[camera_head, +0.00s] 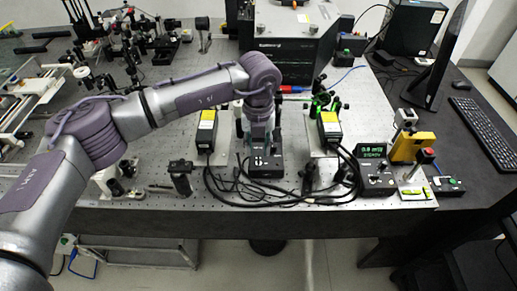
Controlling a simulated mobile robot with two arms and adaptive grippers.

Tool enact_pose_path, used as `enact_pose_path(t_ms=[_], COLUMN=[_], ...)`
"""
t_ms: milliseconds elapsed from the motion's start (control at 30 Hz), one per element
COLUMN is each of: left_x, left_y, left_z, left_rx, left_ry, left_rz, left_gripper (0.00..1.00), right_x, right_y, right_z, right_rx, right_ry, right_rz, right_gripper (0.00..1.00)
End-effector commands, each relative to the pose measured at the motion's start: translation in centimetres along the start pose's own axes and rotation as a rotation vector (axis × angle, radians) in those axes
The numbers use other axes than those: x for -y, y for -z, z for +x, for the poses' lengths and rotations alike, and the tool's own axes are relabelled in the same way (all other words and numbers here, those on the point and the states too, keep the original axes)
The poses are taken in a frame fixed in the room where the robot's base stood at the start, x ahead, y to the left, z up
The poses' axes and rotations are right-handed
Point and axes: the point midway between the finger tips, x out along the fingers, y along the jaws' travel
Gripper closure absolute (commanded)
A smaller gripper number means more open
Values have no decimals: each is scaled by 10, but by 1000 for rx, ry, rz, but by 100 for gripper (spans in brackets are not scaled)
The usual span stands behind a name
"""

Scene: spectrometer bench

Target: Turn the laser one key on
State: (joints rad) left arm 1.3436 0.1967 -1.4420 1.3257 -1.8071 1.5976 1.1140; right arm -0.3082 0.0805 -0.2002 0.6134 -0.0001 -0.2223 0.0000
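My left arm comes in from the left, and my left gripper (258,148) points down in the middle of the bench. It is right over a small black control box (266,170) and hides part of it. I cannot make out the key, or whether the fingers are open, shut or touching the box. A black laser unit with a yellow top (206,131) stands left of the gripper. A similar unit (329,128) stands to its right. Another control box with a green display (374,155) is farther right. My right gripper is not in view.
Black cables (240,192) lie looped at the front of the perforated bench (390,110). A yellow device (408,147) and a small box (447,184) stand at the right corner. Optics crowd the back left. A monitor (440,60) and keyboard (484,132) are on the right.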

Motion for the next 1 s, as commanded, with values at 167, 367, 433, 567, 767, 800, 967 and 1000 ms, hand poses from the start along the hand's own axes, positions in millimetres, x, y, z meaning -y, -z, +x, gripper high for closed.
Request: enact_pose_path(t_ms=[167,367,433,567,767,800,967,1000], left_x=[0,1,1,1,1,1,1,1], left_y=[1,0,0,0,0,0,0,0], left_z=[23,34,34,34,34,34,34,34], left_rx=[-2,0,0,1,1,1,1,1], left_ry=[0,1,1,1,1,1,1,1], left_rz=[1,3,3,3,3,3,2,3], left_gripper=[68,68,68,68,96,100,100,100], right_x=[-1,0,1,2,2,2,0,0], right_y=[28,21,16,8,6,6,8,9], right_z=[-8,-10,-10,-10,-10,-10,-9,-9], right_rx=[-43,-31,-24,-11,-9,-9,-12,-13], right_ry=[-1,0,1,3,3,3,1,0], right_rz=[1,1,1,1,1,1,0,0], right_gripper=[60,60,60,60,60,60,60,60])
